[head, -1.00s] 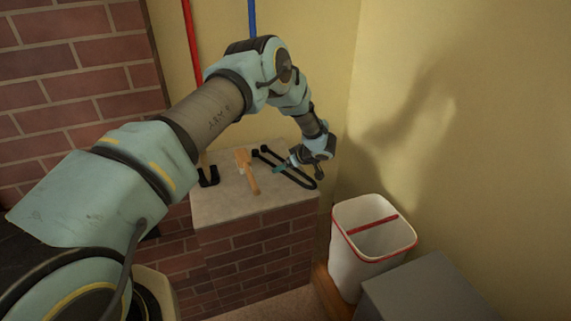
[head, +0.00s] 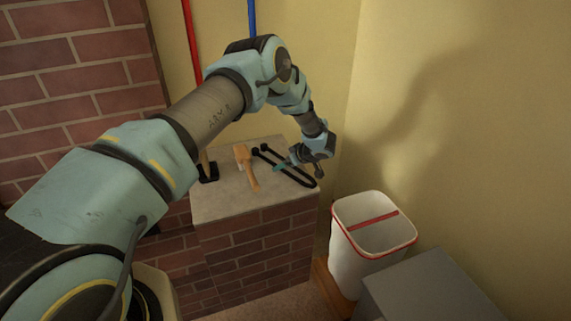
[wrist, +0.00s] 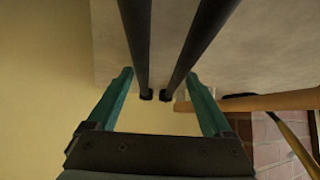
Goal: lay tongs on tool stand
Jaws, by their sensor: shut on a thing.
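The black tongs (head: 298,179) are a long, narrow U shape at the right of the pale top of a brick block (head: 222,203). My gripper (head: 286,164) is shut on the tongs, near the right rear edge of the top. In the wrist view, my gripper's teal fingers (wrist: 160,76) stand either side of the tongs' two dark arms (wrist: 140,50). I cannot tell which thing is the tool stand.
A wooden-handled tool (head: 247,170) lies left of the tongs; its handle (wrist: 260,102) is close to their ends in the wrist view. A white bin (head: 375,238) with a red rim is on the right. Walls close the back and right.

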